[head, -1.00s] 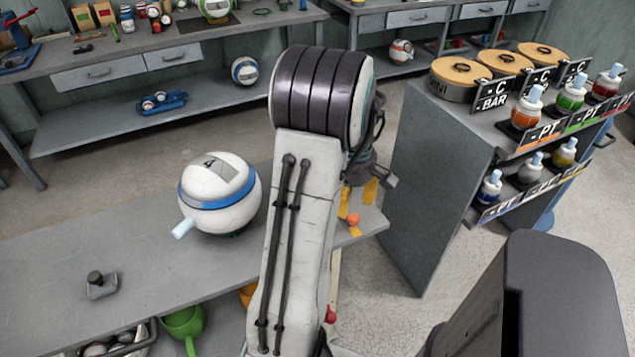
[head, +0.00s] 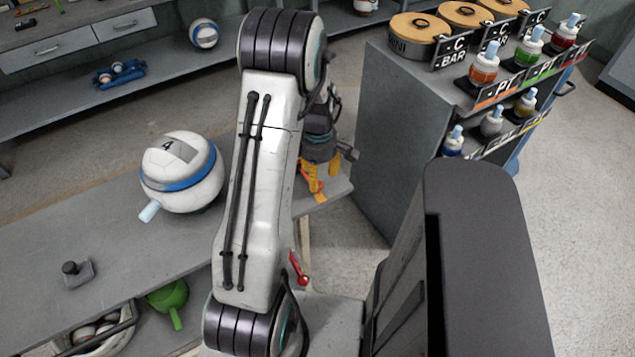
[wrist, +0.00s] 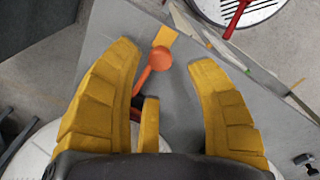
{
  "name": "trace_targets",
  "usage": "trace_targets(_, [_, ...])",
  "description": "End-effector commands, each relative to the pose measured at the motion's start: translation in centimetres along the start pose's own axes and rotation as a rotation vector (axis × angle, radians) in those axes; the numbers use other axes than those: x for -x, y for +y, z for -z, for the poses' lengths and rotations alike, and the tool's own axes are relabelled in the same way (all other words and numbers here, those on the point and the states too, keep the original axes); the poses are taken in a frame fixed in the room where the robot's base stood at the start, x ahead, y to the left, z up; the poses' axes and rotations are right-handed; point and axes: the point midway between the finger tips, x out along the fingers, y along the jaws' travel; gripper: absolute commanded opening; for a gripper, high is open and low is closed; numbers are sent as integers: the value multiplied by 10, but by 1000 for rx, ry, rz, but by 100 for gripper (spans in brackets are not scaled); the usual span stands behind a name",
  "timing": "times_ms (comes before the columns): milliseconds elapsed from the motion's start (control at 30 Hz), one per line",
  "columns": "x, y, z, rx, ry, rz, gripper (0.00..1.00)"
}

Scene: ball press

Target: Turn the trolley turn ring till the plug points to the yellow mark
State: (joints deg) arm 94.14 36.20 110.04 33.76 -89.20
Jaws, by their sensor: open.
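My gripper (wrist: 165,75) has thick yellow fingers, spread open. In the wrist view, an orange round-ended knob on a short stem (wrist: 160,58) stands between the fingers, with no clear contact. A yellow mark (wrist: 165,37) lies on the grey surface just beyond the knob. White curved surfaces show behind the fingers, mostly hidden. In the head view my gripper (head: 312,178) is at the right end of the grey bench, partly behind my arm. A white ball with a blue band (head: 182,170) and a pale blue plug (head: 149,211) sits to its left. I cannot make out the turn ring.
A grey cabinet (head: 400,150) with tins and coloured bottles stands right of my gripper. A red lever (head: 298,268) is nearer me; a red handle over a slotted white disc (wrist: 238,12) shows in the wrist view. A small grey block with a knob (head: 72,272) lies on the bench's left part.

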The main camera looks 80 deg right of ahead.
Motion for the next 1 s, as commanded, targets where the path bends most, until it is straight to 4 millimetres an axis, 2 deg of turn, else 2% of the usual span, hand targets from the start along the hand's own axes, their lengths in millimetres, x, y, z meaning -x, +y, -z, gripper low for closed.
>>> trace_targets(100, [-17, -1, 0, 0, 0, 4, 51])
trace_targets(300, [-33, -1, 0, 0, 0, 2, 51])
trace_targets(767, [-40, 0, 0, 0, 0, 0, 51])
trace_targets(800, [-40, 0, 0, 0, 0, 0, 54])
trace_targets(1000, [-40, 0, 0, 0, 0, 0, 36])
